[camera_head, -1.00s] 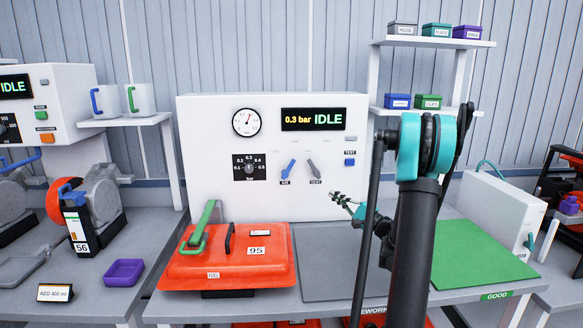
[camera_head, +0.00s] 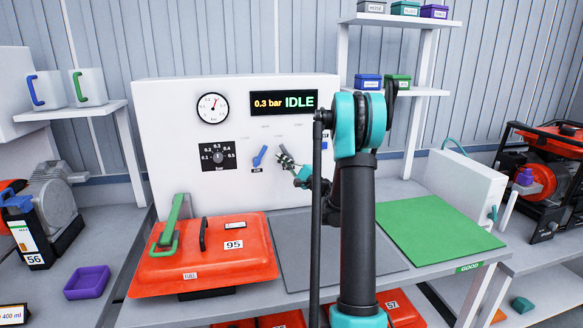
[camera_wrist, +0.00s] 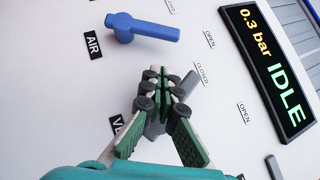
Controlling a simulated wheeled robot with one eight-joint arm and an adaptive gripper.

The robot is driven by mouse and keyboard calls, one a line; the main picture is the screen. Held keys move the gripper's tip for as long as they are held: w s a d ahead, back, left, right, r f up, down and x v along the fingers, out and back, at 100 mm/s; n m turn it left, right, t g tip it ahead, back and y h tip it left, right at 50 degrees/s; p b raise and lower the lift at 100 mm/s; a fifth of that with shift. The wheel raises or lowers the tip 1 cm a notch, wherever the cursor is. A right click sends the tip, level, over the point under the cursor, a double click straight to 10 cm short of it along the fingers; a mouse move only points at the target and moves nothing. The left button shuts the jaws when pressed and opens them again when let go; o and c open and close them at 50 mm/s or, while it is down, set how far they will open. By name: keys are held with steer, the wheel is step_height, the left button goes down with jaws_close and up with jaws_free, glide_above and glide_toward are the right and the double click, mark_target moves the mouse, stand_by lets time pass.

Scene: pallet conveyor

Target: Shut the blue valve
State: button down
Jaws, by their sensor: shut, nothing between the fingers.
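The blue valve lever, labelled AIR, is on the white panel (camera_head: 178,115), in the head view (camera_head: 260,156) and at the top of the wrist view (camera_wrist: 145,28). It slants up and right in the head view, and its tip points toward an OPEN label (camera_wrist: 209,38). My gripper (camera_head: 284,158) is shut and empty, just right of the blue lever, and overlaps the grey VENT lever. In the wrist view, its fingertips (camera_wrist: 164,88) are together in front of the grey lever (camera_wrist: 183,90). I cannot tell whether they touch it.
The display (camera_head: 284,102) reads 0.3 bar IDLE. A pressure gauge (camera_head: 212,108) and a bar dial (camera_head: 218,157) are on the panel. Below lie a red case (camera_head: 215,258), a grey mat (camera_head: 330,262) and a green mat (camera_head: 435,232). A shelf (camera_head: 400,20) stands right.

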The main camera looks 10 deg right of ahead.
mark_target(266, 149)
steer(key=shift+s+a+r, duration=0.1)
steer(key=shift+a+r, duration=0.35)
steer(key=shift+a, duration=0.35)
steer(key=shift+s+a+r, duration=0.1)
steer(key=shift+a+r, duration=0.35)
steer(key=shift+a, duration=0.3)
steer(key=shift+a+r+n+g, duration=0.15)
steer(key=shift+r+n+g, duration=0.25)
steer(key=shift+n+g, duration=0.3)
steer(key=a+r+n+g+h, duration=0.1)
steer(key=n, duration=0.1)
steer(key=a+r+n+g+h, duration=0.1)
steer(key=a+n+g+h, duration=0.1)
steer(key=a+r+n+g+h, duration=0.1)
steer(key=n, duration=0.2)
steer(key=shift+a+g+h, duration=0.3)
steer(key=shift+a, duration=0.1)
steer(key=shift+a+r, duration=0.1)
steer(key=shift+a, duration=0.35)
